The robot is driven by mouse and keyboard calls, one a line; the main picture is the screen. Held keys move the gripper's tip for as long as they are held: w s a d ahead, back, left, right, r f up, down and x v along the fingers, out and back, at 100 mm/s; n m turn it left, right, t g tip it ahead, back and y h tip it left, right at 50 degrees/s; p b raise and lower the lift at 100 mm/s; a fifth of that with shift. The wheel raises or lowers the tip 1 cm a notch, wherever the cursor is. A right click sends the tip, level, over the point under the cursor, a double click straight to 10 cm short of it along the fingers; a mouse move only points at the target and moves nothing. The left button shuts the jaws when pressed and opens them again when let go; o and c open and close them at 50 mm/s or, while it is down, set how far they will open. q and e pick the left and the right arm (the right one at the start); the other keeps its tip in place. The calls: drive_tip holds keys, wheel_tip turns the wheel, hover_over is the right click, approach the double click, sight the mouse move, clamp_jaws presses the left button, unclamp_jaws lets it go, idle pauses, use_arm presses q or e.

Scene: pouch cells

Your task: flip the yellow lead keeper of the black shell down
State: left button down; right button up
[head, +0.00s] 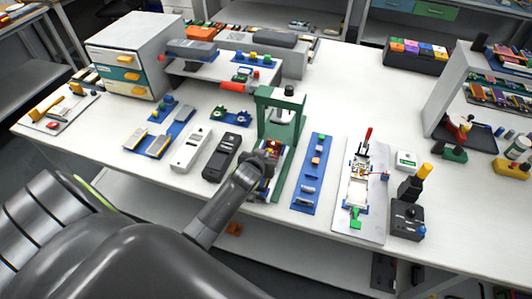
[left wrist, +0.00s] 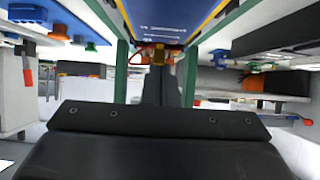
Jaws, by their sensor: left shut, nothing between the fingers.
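My left gripper (head: 262,162) is shut and empty. It is low at the front of the green press frame (head: 280,100). In the left wrist view its dark fingers (left wrist: 170,85) point in between the frame's green posts. A small yellow-brown piece (left wrist: 158,56), perhaps the lead keeper, shows just beyond the fingertips, beside a red wire (left wrist: 140,50). I cannot tell if they touch it, or whether it is up or down. A blue printed face (left wrist: 165,20) is above it. A black handheld shell (head: 222,157) lies left of the gripper. My right gripper is out of view.
A pale shell (head: 190,149) lies beside the black one. A blue strip (head: 311,180) with small parts and a white board (head: 373,222) are right of the press. A drawer cabinet (head: 134,58) stands at the back left.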

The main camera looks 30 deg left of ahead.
use_arm(q)
drive_tip(key=shift+f, duration=0.3)
drive_tip(key=shift+s+f+b, duration=0.15)
drive_tip(key=shift+b, duration=0.4)
drive_tip(key=t+b, duration=0.2)
drive_tip(key=shift+s+t+y+b, duration=0.2)
drive_tip(key=shift+t+y+b, duration=0.1)
drive_tip(key=shift+t, duration=0.1)
drive_tip(key=shift+s+d+f+b, duration=0.1)
drive_tip(key=shift+s+f+b, duration=0.15)
drive_tip(key=shift+b, duration=0.7)
drive_tip(key=shift+s, duration=0.1)
drive_tip(key=v, duration=1.7)
drive_tip(key=shift+d+b, duration=0.15)
drive_tip(key=shift+b, duration=0.3)
drive_tip(key=shift+s, duration=0.15)
